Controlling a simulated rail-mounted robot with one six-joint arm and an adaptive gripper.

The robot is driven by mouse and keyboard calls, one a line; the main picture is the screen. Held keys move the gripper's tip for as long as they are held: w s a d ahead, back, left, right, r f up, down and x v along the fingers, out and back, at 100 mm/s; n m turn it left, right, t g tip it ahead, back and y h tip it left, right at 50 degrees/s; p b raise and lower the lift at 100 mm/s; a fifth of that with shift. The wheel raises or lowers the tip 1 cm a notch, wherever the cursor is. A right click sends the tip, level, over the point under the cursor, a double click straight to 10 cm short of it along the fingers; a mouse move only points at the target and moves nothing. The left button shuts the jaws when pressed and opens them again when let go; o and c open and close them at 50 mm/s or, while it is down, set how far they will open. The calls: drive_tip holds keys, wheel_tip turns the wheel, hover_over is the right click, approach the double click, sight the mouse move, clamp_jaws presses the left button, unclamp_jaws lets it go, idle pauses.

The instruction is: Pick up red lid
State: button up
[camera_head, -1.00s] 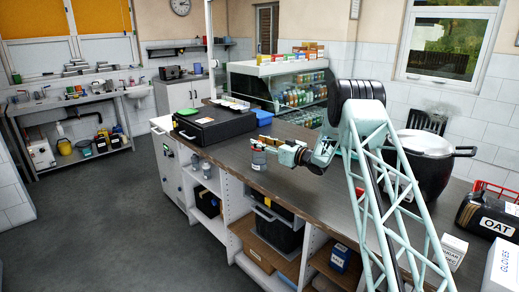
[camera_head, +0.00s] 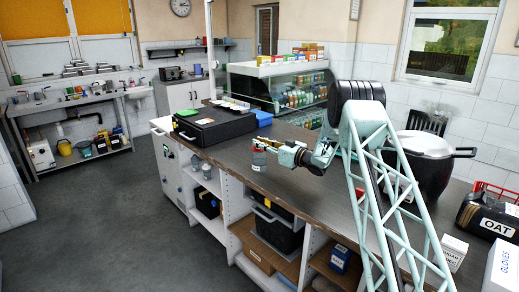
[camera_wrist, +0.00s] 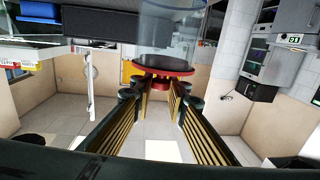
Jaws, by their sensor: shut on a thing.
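The red lid (camera_wrist: 180,71) is in the upper middle of the wrist view, with a dark centre and a small red knob. My gripper (camera_wrist: 160,89) is shut on the red lid, with its fingers at either side of the knob. A clear glass jar (camera_wrist: 120,22) shows right behind the lid. In the head view the jar (camera_head: 259,160) stands near the counter's front edge, with my gripper (camera_head: 259,143) at its top. The lid is too small there to tell whether it touches the jar.
The brown counter (camera_head: 285,184) is clear around the jar. A black case (camera_head: 214,126) lies farther back to the left. A large dark pot (camera_head: 420,168) stands to the right, behind my arm. A glass display case (camera_head: 280,84) with several goods stands at the back.

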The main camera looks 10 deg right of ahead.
drive_tip(key=shift+r, duration=0.1)
drive_tip(key=shift+r+p, duration=0.3)
drive_tip(key=shift+r, duration=1.4)
drive_tip(key=s+d+r+p, duration=0.1)
drive_tip(key=s+d, duration=0.1)
drive_tip(key=s, duration=1.3)
drive_tip(key=shift+s+d+r, duration=0.2)
drive_tip(key=shift+s+d, duration=0.2)
